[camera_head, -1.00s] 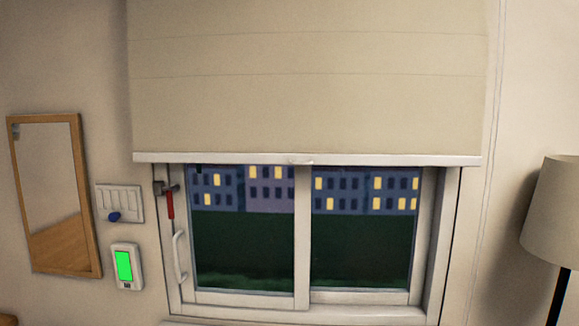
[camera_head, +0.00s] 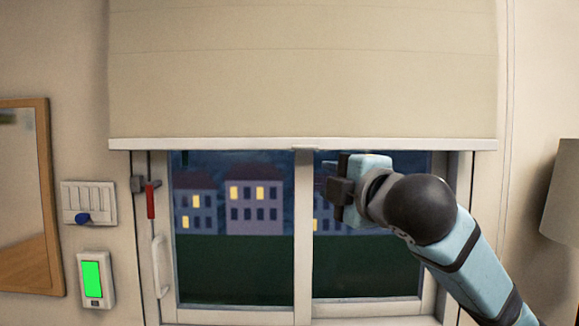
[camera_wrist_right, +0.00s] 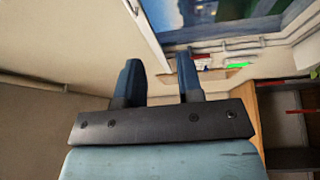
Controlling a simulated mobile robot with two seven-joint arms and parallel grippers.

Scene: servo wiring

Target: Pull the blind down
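The beige blind (camera_head: 300,75) hangs over the upper part of the window. Its white bottom bar (camera_head: 210,144) runs level across the frame, with a small tab (camera_head: 305,147) at its middle. My right gripper (camera_head: 333,181) is in front of the window, a little below and right of the tab, and appears apart from the bar. In the right wrist view its two dark fingers (camera_wrist_right: 159,62) are spread with nothing between them. A pale strip there runs diagonally by the fingers; I cannot tell whether it is the bar. My left gripper is not in view.
A red-handled latch (camera_head: 151,200) and a white window handle (camera_head: 160,265) are at the window's left. A switch panel (camera_head: 104,203), a green-screened device (camera_head: 95,279) and a mirror (camera_head: 40,195) are further left. A lamp (camera_head: 563,190) stands at right.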

